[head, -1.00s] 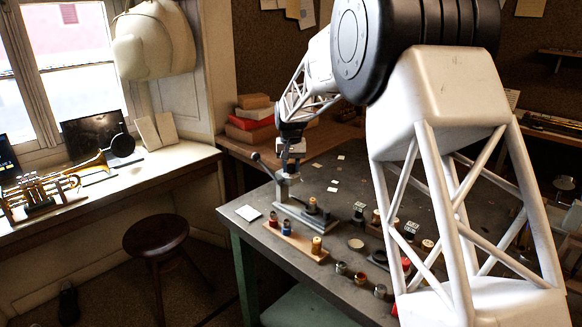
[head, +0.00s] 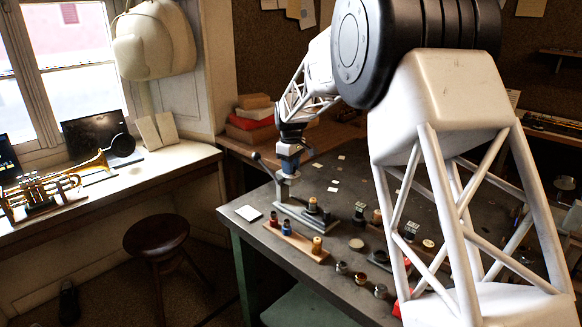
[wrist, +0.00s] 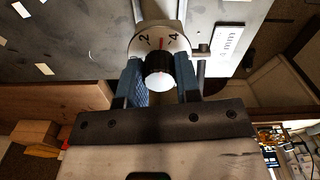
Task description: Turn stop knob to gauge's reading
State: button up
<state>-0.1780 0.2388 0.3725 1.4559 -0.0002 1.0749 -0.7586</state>
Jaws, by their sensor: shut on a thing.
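The stop knob (wrist: 159,72) is black with a pale end face, seen close up in the wrist view. Behind it is a white dial (wrist: 178,41) with a 2 on the left, a 4 on the right and a red mark between them. My gripper (wrist: 160,75) is shut on the knob, with a blue pad on each side. In the head view my gripper (head: 288,158) is at the press-like stand (head: 287,190) at the far left of the bench. A white plate with dark marks (wrist: 229,42), possibly the gauge, is right of the dial; its reading is too small to tell.
A lever with a dark ball end (head: 256,157) sticks out left of the stand. A wooden strip (head: 297,242) with colored parts and several small metal parts (head: 360,278) lie nearer on the grey bench (head: 300,275). Stacked boxes (head: 250,125) stand behind on the left.

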jog(key=n, duration=0.7)
dwell(0.4)
jog(key=o, duration=0.9)
jog(key=shift+r, duration=3.9)
